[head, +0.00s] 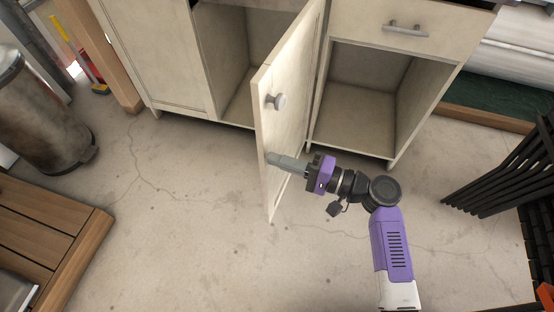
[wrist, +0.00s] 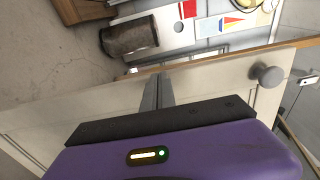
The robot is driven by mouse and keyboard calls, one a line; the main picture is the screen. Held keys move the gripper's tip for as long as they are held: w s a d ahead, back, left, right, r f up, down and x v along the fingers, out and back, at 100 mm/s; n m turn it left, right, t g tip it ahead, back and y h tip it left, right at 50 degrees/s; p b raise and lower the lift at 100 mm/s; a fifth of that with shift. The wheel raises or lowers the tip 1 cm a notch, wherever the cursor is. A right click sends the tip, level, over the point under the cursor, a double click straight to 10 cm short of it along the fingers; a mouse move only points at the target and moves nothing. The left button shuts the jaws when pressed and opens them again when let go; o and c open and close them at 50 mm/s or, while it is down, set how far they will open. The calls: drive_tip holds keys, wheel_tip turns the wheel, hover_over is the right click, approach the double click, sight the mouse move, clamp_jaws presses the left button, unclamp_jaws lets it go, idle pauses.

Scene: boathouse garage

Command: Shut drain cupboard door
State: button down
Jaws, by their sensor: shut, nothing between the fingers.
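The cream cupboard door (head: 291,110) stands open, swung out toward me from a cream cabinet. Its round grey knob (head: 276,101) is near the upper free edge. My gripper (head: 270,159) is shut and empty, its fingertips at the door's face near the free edge, below the knob. In the wrist view the door (wrist: 215,78) spans the picture behind the shut fingers (wrist: 157,92), and the knob (wrist: 267,75) is to their right. I cannot tell whether the fingertips touch the door. The cupboard interior (head: 243,75) behind the door is partly hidden by it.
An open, empty compartment (head: 357,105) is right of the door, under a drawer with a bar handle (head: 405,28). A metal bin (head: 45,120) and a wooden bench (head: 55,225) are at the left. Black slatted chairs (head: 500,175) are at the right. The concrete floor (head: 180,220) left of the door is clear.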

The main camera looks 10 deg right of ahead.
drive_tip(key=shift+w+a, duration=0.15)
drive_tip(key=shift+a, duration=0.05)
idle(0.3)
